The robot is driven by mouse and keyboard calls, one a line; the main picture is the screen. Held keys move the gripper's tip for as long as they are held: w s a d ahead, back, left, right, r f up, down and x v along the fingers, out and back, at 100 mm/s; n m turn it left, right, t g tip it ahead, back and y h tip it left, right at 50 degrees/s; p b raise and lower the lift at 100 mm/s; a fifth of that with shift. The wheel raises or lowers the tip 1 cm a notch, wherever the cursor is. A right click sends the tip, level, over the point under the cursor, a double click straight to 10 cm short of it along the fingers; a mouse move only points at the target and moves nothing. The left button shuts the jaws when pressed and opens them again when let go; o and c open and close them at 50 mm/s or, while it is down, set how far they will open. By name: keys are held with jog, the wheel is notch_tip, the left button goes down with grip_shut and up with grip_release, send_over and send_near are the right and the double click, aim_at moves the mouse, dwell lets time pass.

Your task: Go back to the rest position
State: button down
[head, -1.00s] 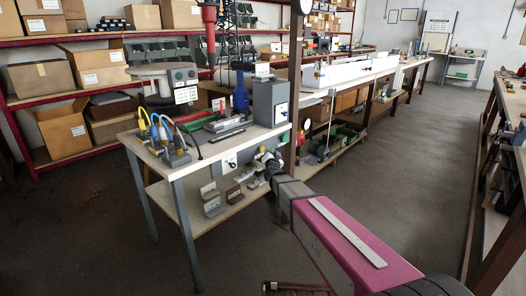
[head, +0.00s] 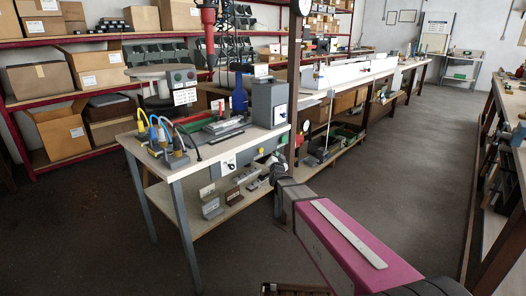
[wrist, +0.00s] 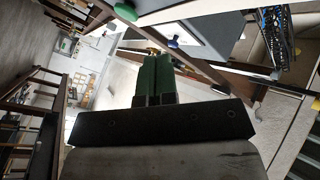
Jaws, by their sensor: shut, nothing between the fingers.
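My gripper shows in the wrist view with its two green fingers (wrist: 153,78) side by side and closed, holding nothing. In the head view my pink arm reaches forward from the lower right, and its dark wrist end is beside the right end of the near workbench (head: 150,150). The gripper's fingertips are hard to make out there against the bench.
Profile pieces (head: 211,203) stand on the bench's lower shelf. A grey box (head: 270,103), a blue bottle (head: 239,97) and cabled plugs (head: 172,150) are on top. A dark post (head: 294,90) rises close to my arm. The floor (head: 400,190) to the right is clear.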

jog(key=s+d+f+n+g, duration=0.4)
jog(key=s+d+f+g, duration=0.6)
jog(key=s+d+f, duration=0.15)
jog(key=s+d+f+g, duration=0.1)
jog(key=s+d+g, duration=0.2)
jog(key=s, duration=0.4)
jog(key=s+d+f+n+g+h, duration=0.1)
jog(key=s+d+f+g, duration=0.1)
jog(key=s, duration=0.5)
jog(key=s+d+f+n+g+h, duration=0.1)
jog(key=s+d+f+g, duration=0.1)
jog(key=s+d+g, duration=0.2)
jog(key=s+d, duration=0.1)
jog(key=s, duration=0.2)
jog(key=shift+d, duration=0.25)
